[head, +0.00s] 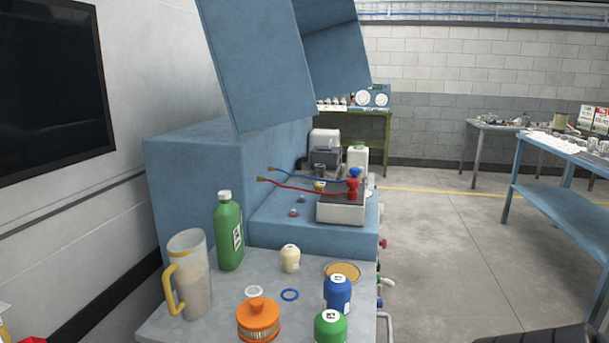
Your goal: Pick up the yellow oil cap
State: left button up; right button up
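A small yellow piece (319,186) shows on the blue machine behind the red and blue levers. It may be the yellow oil cap, but it is too small and partly hidden to tell. A cream, knob-topped piece (290,258) stands on the grey worktop (200,328). A flat amber disc or shallow dish (342,271) lies to its right on the same top. Neither is clearly a yellow oil cap.
On the worktop stand a green bottle (229,232), a jug with a yellow handle (188,276), an orange ribbed part (258,320), a blue container (338,293) and a green one (330,328). The blue machine (270,222) rises behind. Floor is open at right.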

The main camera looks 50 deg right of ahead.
aim_at(318, 185)
jog(key=z, duration=1.85)
jog(key=l, duration=1.3)
jog(key=i+l, duration=0.1)
jog(key=l, duration=0.25)
jog(key=i+l+u, duration=0.15)
jog(key=l, duration=0.25)
jog(key=i+l, duration=0.15)
jog(key=l, duration=0.2)
jog(key=i+l+u, duration=0.1)
jog(key=l, duration=0.25)
jog(key=i+l+u, duration=0.1)
jog(key=i+l, duration=0.55)
